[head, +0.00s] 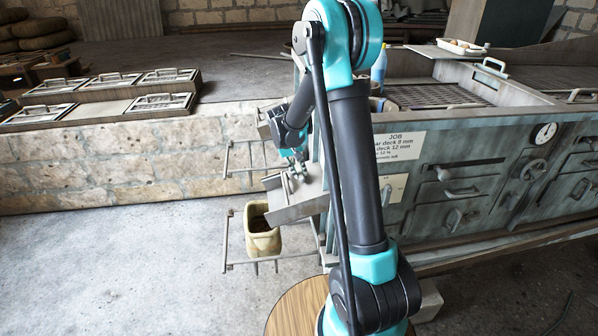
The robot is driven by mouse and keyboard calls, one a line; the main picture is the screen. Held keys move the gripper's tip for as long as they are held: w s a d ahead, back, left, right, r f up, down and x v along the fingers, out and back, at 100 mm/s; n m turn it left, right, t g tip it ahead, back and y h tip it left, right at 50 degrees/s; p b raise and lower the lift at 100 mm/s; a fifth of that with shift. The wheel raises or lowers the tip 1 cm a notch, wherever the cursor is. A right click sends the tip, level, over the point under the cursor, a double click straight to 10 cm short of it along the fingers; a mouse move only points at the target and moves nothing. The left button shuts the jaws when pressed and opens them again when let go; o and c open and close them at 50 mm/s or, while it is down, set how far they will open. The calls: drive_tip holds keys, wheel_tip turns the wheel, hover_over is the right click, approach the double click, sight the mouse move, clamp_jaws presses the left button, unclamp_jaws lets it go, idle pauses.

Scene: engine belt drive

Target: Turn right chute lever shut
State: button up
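My gripper (297,168) points down over the upper part of a grey metal chute (290,203) on the left end of the machine. It is small and partly hidden by my arm. I cannot tell whether it touches anything or whether its fingers are apart. No lever stands out clearly at the chute; one may be hidden by my gripper or arm. A second spout-like edge (264,128) shows higher up, behind my arm.
A yellowish bucket (263,240) stands below the chute, between metal rail frames (228,240). The machine front (420,215) with handles, a gauge (545,133) and a JOB sign (400,146) fills the right. The floor (120,270) at left is clear.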

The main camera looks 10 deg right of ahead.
drive_tip(key=o, duration=0.4)
drive_tip(key=shift+o, duration=0.2)
drive_tip(key=v, duration=1.2)
